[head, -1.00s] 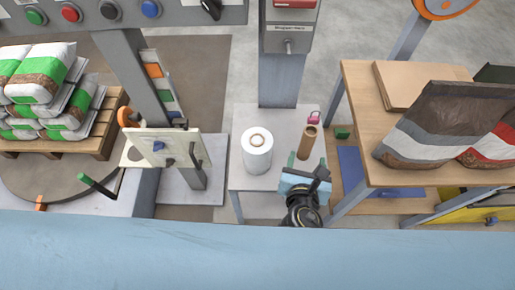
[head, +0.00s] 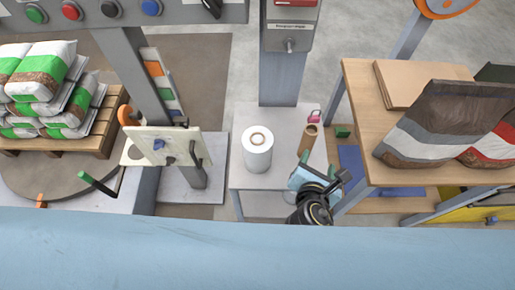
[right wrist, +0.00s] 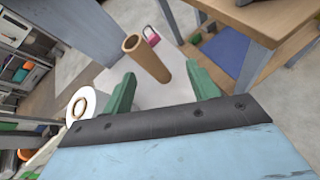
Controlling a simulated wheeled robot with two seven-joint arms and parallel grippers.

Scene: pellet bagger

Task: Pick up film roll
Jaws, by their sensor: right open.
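The white film roll (head: 257,152) stands upright on a small light-grey table (head: 283,180), its brown core showing on top. In the right wrist view the film roll (right wrist: 81,106) is at the left, outside the fingers and partly hidden by the gripper. My right gripper (head: 306,161) is to the right of the roll, apart from it. In the right wrist view its green fingers (right wrist: 161,90) are spread wide, with a brown cardboard tube (right wrist: 147,58) showing between and beyond them. Whether the tube lies within their reach I cannot tell. My left gripper is not in view.
The brown tube (head: 307,138) and a pink padlock (head: 314,116) stand on the same table. A wooden bench (head: 408,172) with bags is close on the right. A grey column (head: 279,80) rises behind. A cream panel (head: 140,146) is to the left.

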